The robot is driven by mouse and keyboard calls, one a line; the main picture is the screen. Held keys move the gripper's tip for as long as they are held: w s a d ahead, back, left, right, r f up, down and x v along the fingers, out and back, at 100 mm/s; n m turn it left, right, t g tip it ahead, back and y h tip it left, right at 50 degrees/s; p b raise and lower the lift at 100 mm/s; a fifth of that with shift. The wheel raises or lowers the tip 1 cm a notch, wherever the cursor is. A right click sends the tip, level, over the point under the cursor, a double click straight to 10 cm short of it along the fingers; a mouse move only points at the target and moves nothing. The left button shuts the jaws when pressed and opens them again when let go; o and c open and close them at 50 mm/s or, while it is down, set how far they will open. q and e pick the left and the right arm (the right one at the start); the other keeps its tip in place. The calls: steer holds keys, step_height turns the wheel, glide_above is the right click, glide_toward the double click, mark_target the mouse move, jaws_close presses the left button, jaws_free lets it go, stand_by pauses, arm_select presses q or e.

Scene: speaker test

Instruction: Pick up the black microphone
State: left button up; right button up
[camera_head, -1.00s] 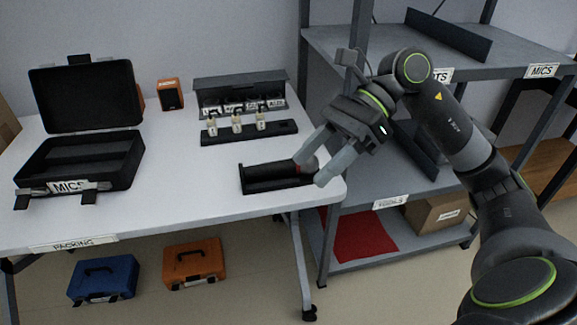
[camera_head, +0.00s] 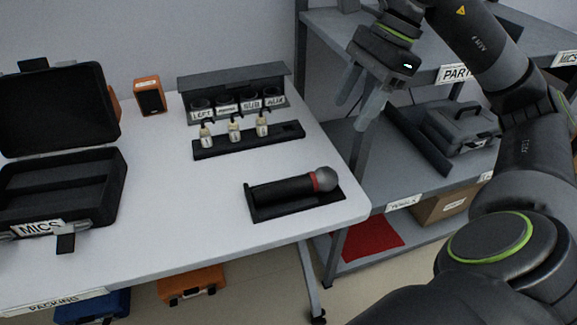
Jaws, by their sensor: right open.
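The black microphone (camera_head: 287,189) lies on its side in a low black cradle (camera_head: 262,214) near the right end of the white table. It has a red ring and a grey ball head (camera_head: 326,179) that points right. My right gripper (camera_head: 357,112) is open and empty, above and to the right of the microphone, apart from it, with its fingers pointing down beside the shelf. My left gripper is not in view.
An open black case (camera_head: 98,200) labelled MICS stands at the left of the table (camera_head: 190,222). Behind are a labelled socket box (camera_head: 232,88), a rack (camera_head: 290,133) with three small connectors and an orange box (camera_head: 150,96). A grey shelf unit (camera_head: 345,140) stands right.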

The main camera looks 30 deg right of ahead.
steer(key=b, duration=0.2)
glide_above(308, 177)
steer(key=s+d, duration=0.1)
steer(key=d, duration=0.1)
step_height(308, 177, down, 11)
steer(key=shift+d+r, duration=0.15)
steer(key=shift+w+x, duration=0.2)
steer(key=shift+x, duration=1.85)
steer(key=shift+w+a+f, duration=0.1)
steer(key=shift+a+f, duration=0.15)
steer(key=shift+f, duration=0.1)
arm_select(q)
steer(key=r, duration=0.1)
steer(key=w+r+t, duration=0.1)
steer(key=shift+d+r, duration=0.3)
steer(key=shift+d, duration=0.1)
arm_select(e)
steer(key=shift+a+f, duration=0.1)
steer(key=shift+f, duration=0.15)
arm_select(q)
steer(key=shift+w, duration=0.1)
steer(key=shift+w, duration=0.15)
arm_select(e)
steer(key=c, duration=1.1)
